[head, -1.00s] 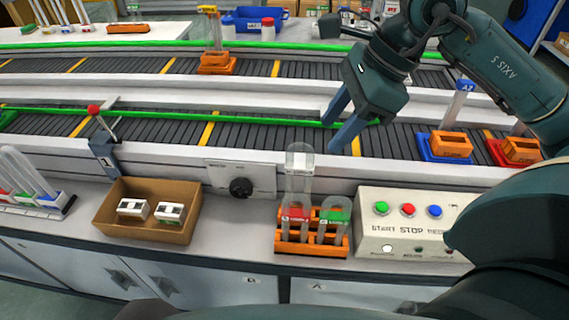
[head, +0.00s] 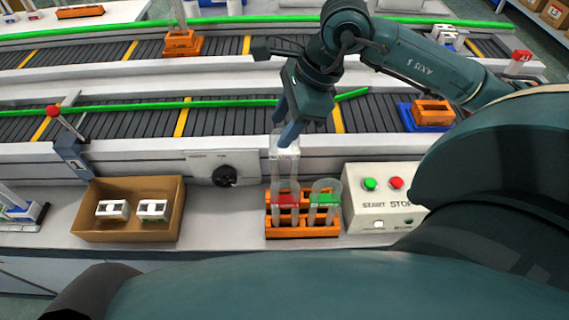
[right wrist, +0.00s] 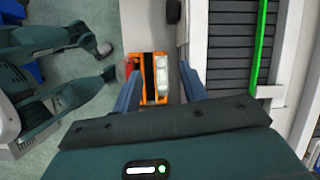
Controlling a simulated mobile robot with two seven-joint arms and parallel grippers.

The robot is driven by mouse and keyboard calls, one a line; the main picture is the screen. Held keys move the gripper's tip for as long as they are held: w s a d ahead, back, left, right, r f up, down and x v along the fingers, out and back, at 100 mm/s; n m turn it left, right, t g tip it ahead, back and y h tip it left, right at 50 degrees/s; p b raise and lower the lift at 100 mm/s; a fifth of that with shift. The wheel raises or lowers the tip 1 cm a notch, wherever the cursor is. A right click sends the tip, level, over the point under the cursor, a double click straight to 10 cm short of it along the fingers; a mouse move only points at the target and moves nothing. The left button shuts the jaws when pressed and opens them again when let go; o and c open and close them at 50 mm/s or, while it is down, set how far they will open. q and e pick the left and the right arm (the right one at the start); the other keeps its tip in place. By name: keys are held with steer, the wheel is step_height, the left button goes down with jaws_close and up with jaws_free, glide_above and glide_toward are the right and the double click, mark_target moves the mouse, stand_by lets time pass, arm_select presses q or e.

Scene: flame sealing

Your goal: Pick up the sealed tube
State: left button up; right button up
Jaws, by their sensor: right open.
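An orange rack (head: 302,234) stands on the front counter and holds two clear tubes. The taller tube (head: 285,178) has a red label and a wide clear top. The shorter tube (head: 325,197) has a green label. I cannot tell from the picture which one is sealed. My right gripper (head: 284,122) is open, pointing down just over the taller tube's top and partly covering it. In the right wrist view the tube top (right wrist: 162,74) and rack (right wrist: 147,74) show between the spread fingers (right wrist: 158,78). My left gripper is out of view.
A white control box (head: 380,215) with buttons stands close right of the rack. A cardboard box (head: 128,228) with two white pieces stands to the left. A conveyor (head: 240,119) with a green rail runs behind. Counter between box and rack is clear.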

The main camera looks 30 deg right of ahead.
mark_target(280, 129)
steer(key=shift+p+x, duration=0.3)
steer(key=shift+x, duration=1.7)
steer(key=shift+w, duration=0.1)
steer(key=shift+c, duration=0.5)
steer(key=shift+r, duration=0.1)
jaws_close()
